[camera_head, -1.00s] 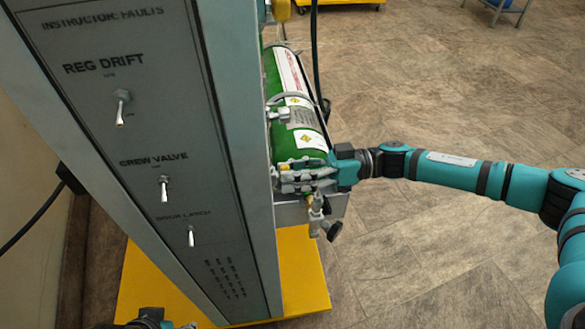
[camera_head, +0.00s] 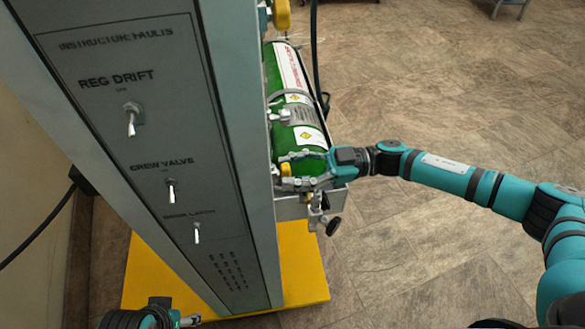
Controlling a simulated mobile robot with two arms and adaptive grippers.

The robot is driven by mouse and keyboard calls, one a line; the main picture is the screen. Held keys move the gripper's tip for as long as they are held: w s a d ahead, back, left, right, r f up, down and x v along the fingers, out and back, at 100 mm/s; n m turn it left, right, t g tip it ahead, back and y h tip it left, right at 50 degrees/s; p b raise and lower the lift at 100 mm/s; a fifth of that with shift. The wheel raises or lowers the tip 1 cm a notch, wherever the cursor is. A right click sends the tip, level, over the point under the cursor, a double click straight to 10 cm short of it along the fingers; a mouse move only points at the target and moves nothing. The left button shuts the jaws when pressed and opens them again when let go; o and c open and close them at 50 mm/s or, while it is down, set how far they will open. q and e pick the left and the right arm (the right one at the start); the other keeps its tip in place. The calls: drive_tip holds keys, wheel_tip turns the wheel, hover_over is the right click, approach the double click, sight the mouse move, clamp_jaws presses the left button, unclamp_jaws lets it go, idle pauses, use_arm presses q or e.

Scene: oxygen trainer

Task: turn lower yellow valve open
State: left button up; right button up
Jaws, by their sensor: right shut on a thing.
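The lower yellow valve (camera_head: 285,169) is a small yellow knob near the lower end of the green cylinder (camera_head: 312,163), beside the grey panel's edge. My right gripper (camera_head: 287,170) reaches in from the right, with one finger above the knob and one below it, and is shut on it. The panel's edge hides part of the knob, so its turned angle cannot be told. My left gripper (camera_head: 178,319) shows only in part at the bottom edge, apart from the valve; its fingers are too cut off to judge.
The grey panel (camera_head: 150,130) with toggle switches stands left of the cylinder on a yellow base (camera_head: 303,262). Another yellow part (camera_head: 281,14) shows above the cylinder. A metal fitting with a black knob (camera_head: 333,226) sits just below my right gripper.

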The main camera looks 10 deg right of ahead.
drive_tip(key=o, duration=1.1)
drive_tip(key=shift+o, duration=0.2)
drive_tip(key=d, duration=1.2)
